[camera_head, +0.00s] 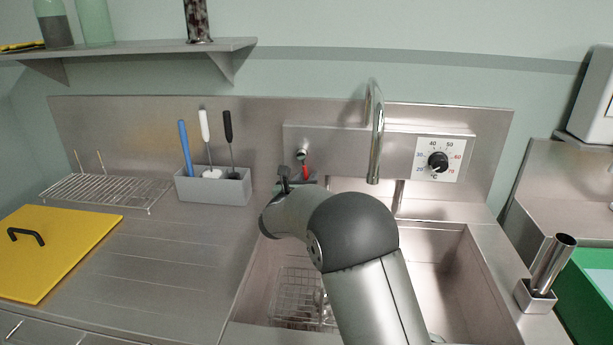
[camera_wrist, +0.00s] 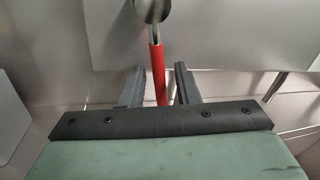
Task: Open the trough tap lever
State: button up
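The trough tap lever is a red handle (camera_head: 305,172) below a round steel fitting on the back panel, left of the tall curved spout (camera_head: 375,130). In the wrist view the red lever (camera_wrist: 158,75) hangs from its steel fitting (camera_wrist: 151,10). My gripper (camera_wrist: 159,72) is open, with one dark finger on each side of the lever and a visible gap to both. I cannot tell how deep the lever sits between them. In the head view my gripper (camera_head: 291,180) is beside the lever, mostly hidden by my wrist.
A temperature dial (camera_head: 438,161) is right of the spout. A grey holder (camera_head: 213,186) with brushes stands left of my gripper. My arm crosses the steel trough (camera_head: 440,265), which holds a wire basket (camera_head: 295,297).

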jog(key=shift+w+d, duration=0.1)
jog(key=shift+w, duration=0.25)
grip_shut()
